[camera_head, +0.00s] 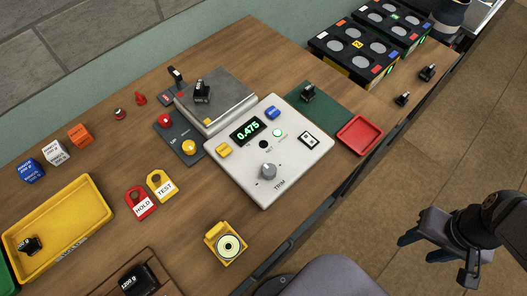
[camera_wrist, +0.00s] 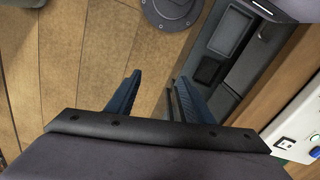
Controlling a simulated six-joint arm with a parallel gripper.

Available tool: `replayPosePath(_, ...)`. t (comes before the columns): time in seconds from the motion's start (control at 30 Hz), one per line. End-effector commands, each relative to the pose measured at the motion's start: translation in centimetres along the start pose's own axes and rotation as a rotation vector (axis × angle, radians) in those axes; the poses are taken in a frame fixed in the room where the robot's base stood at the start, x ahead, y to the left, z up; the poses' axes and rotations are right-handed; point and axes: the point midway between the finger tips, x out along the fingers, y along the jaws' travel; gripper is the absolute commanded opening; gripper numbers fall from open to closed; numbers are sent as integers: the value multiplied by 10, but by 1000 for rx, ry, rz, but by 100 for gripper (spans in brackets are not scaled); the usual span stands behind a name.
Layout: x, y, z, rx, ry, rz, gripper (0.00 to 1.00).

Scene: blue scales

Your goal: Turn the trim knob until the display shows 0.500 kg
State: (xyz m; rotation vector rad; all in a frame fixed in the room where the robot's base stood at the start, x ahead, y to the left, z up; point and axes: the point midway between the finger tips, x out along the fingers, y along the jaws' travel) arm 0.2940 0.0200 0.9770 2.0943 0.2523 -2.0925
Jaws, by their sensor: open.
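The white scale console (camera_head: 305,150) stands on the wooden table. Its display (camera_head: 248,130) reads 0.475 in green digits. The grey trim knob (camera_head: 268,171) sits on the console's front part, above the TRIM label. The grey weighing plate (camera_head: 217,96) is behind the console, with a black weight (camera_head: 202,91) on it. My gripper (camera_head: 403,246) is beyond the table's front edge at lower right, well apart from the knob. In the wrist view my gripper (camera_wrist: 160,95) is open with nothing between its fingers. A corner of the console (camera_wrist: 305,130) shows there at right; the knob does not.
A red tray (camera_head: 360,134) lies right of the console. A yellow tray (camera_head: 70,208) is at left. The space over the floor around my gripper looks free.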

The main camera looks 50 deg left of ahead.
Motion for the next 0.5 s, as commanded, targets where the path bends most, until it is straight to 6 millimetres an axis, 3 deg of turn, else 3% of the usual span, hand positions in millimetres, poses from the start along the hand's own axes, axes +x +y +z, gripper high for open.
replayPosePath(0.17, -16, -48, -35, -506, 1, 0, 48)
replayPosePath(0.27, -26, -88, -53, -869, 1, 0, 48)
replayPosePath(0.5, -50, -202, -65, -1763, 2, 0, 48)
